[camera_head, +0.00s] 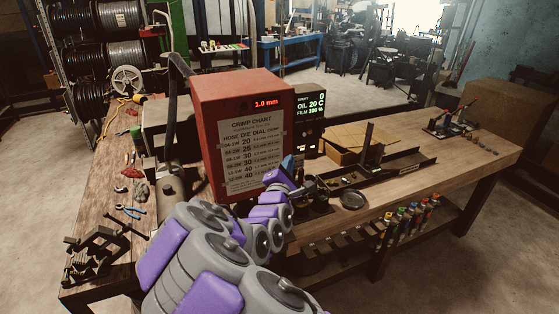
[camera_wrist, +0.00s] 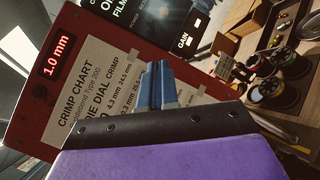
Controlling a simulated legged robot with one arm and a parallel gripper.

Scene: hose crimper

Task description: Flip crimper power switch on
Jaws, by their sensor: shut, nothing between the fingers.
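The crimper is a red box (camera_head: 205,120) on the workbench with a "CRIMP CHART" label and a lit red "1.0 mm" display (camera_head: 266,103). Its red face also shows tilted in the wrist view (camera_wrist: 45,120), with the display (camera_wrist: 56,57) at upper left and a small dark round spot (camera_wrist: 40,90) beside it. My gripper (camera_head: 289,163) is at the lower right of the box's front. Its blue fingers (camera_wrist: 165,88) are together and empty, in front of the chart in the wrist view. I cannot make out a power switch; my arm and gripper hide part of the box.
A black screen (camera_head: 309,108) with readouts stands behind the box to the right. A cardboard piece (camera_head: 345,143) and a dark metal rail (camera_head: 385,168) lie on the bench (camera_head: 470,165) to the right. Pliers (camera_head: 130,211) and small tools lie on the left.

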